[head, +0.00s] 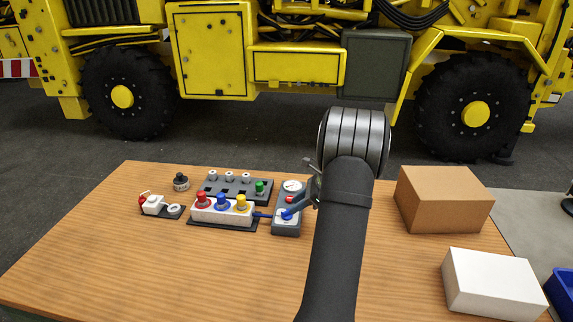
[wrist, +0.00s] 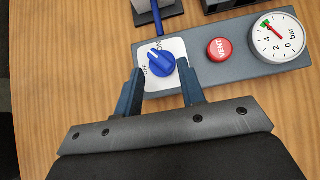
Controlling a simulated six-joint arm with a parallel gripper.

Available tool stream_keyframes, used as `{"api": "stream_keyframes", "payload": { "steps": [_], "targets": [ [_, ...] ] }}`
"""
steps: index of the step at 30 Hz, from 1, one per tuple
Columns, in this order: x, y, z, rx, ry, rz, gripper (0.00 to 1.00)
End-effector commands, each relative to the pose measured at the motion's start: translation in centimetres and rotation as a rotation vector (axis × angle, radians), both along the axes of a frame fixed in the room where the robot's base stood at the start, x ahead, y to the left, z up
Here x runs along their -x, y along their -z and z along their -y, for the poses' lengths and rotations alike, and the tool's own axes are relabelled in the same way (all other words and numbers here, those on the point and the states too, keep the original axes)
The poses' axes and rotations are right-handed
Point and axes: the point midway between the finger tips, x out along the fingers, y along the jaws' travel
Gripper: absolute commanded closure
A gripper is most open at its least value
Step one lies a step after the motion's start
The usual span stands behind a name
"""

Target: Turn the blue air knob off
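The blue air knob (wrist: 161,63) sits on a white plate (wrist: 176,46) marked ON and OFF, at the left end of a grey panel. A pale mark on the knob faces the upper side of the plate, near ON. My gripper (wrist: 160,76) is open, its two blue-grey fingers on either side of the knob's near part. Gaps seem to show between fingers and knob; I cannot tell whether either touches. In the head view the knob (head: 287,214) shows at the panel's near end, with my gripper (head: 298,205) beside it, partly hidden by my arm.
The panel also carries a red VENT button (wrist: 219,49) and a pressure gauge (wrist: 278,36), its needle near a green mark. A valve block with coloured knobs (head: 222,209) stands to the left, joined by a blue hose. A cardboard box (head: 443,200) and white box (head: 492,283) stand right.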

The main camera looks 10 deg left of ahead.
Motion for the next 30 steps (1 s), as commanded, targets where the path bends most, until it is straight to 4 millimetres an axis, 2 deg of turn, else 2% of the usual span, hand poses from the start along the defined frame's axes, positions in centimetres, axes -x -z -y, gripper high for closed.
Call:
{"api": "stream_keyframes", "payload": {
  "steps": [21,30],
  "targets": [
    [0.0,-10.2,10.2,0.003,-0.009,0.005,0.64],
    [0.4,-10.1,7.7,0.096,-0.318,0.224,0.64]
  ]
}}
